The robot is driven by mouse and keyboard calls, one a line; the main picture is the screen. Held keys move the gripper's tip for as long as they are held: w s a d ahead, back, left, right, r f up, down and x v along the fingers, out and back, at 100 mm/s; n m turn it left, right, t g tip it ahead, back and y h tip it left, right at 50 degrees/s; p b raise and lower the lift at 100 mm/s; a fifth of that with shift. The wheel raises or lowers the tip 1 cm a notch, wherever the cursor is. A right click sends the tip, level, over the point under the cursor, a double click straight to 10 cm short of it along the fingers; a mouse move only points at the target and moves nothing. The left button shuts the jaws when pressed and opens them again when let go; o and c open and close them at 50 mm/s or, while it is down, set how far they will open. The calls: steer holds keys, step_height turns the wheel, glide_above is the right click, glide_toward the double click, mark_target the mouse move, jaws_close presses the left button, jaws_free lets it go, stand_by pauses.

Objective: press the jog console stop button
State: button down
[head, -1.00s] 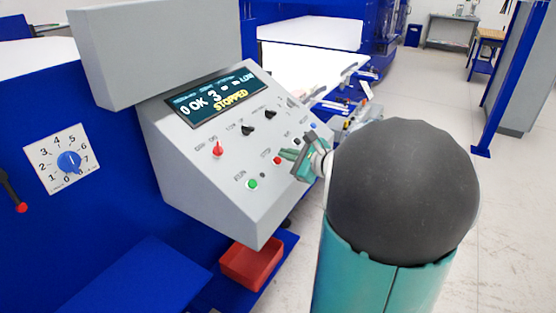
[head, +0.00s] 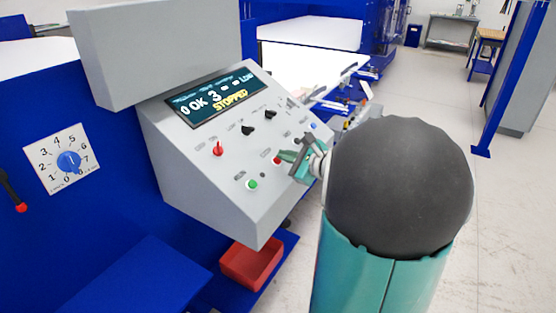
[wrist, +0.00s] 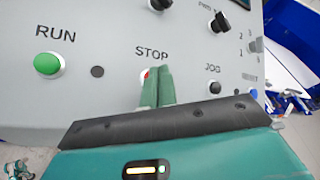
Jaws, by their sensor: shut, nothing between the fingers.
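The jog console (head: 200,165) is a grey sloped panel whose screen (head: 216,97) reads STOPPED. The red stop button (head: 277,160) sits right of the green run button (head: 252,184). In the wrist view the stop button (wrist: 147,74) shows under the STOP label, partly covered by my fingers. My gripper (head: 284,155) is shut and empty, its fingertips at the stop button. In the wrist view the gripper (wrist: 160,70) points up at the button. I cannot tell whether the tips touch it.
A black jog button (wrist: 214,87) lies right of stop in the wrist view. A red bin (head: 250,264) stands below the console. A numbered dial (head: 68,161) is at left.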

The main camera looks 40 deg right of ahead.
steer(key=shift+w+a+f, duration=0.1)
steer(key=shift+w+f, duration=0.1)
steer(key=shift+f, duration=0.15)
stand_by(0.6)
steer(key=shift+s+r, duration=0.4)
steer(key=shift+r, duration=0.3)
steer(key=r, duration=0.1)
steer(key=s+r, duration=0.1)
steer(key=r, duration=0.1)
steer(key=s+d+r, duration=0.1)
steer(key=shift+s+d+r, duration=0.1)
steer(key=shift+s+r, duration=0.1)
steer(key=shift+s, duration=0.05)
stand_by(0.4)
stand_by(0.6)
